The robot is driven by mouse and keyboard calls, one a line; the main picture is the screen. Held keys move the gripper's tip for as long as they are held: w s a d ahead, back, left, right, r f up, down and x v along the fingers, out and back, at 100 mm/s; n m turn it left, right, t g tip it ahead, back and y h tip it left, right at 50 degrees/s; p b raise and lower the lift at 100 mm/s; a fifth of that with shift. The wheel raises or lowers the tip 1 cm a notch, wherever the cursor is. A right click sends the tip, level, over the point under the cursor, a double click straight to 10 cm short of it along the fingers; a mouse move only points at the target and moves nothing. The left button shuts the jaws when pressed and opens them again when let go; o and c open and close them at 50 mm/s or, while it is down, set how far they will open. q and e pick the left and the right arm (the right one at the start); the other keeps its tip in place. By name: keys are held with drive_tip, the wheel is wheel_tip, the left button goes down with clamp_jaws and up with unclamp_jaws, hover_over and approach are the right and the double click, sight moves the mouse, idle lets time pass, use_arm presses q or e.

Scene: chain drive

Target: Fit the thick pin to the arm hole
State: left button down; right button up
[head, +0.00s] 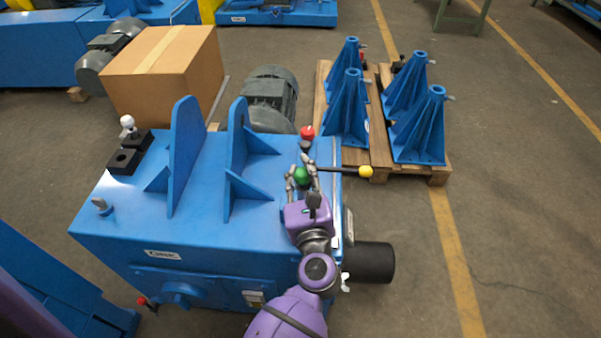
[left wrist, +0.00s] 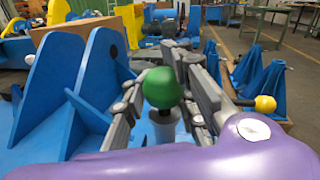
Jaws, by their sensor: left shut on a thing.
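My left gripper (head: 301,170) is over the right part of the blue machine top (head: 215,245). Its fingers are shut on a green-knobbed pin (head: 302,176). In the left wrist view the green knob (left wrist: 162,88) sits between the fingers, with a grey shank (left wrist: 162,125) below it. The lower end of the shank is hidden, so I cannot tell whether it is in a hole. A red-knobbed pin (head: 307,132) stands just beyond, and a white-knobbed pin (head: 127,122) stands in a black block (head: 124,161) at left. I cannot make out the arm hole. My right gripper is not in view.
Two blue upright plates (head: 187,150) rise left of the gripper. A yellow-knobbed lever (head: 365,172) sticks out to the right. A cardboard box (head: 165,65) and a grey motor (head: 270,95) stand behind. Blue brackets (head: 418,130) stand on a pallet. The floor at right is clear.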

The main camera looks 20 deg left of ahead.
sight(302, 192)
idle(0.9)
use_arm(q)
drive_tip(key=shift+f+b, duration=0.4)
drive_tip(key=shift+b, duration=0.1)
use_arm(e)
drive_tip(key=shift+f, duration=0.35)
use_arm(q)
drive_tip(key=shift+f+b, duration=1.7)
drive_tip(key=shift+f, duration=0.05)
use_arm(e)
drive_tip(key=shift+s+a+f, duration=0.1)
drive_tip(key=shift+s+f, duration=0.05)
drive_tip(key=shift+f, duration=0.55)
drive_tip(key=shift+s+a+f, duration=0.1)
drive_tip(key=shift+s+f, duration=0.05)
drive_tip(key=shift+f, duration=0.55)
use_arm(q)
drive_tip(key=shift+f+b, duration=1.25)
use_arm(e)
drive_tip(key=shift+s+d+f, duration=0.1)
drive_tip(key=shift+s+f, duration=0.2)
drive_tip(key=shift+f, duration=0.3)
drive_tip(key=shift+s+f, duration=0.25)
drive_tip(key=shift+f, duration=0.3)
use_arm(q)
drive_tip(key=c, duration=1.3)
unclamp_jaws()
drive_tip(key=shift+c, duration=0.2)
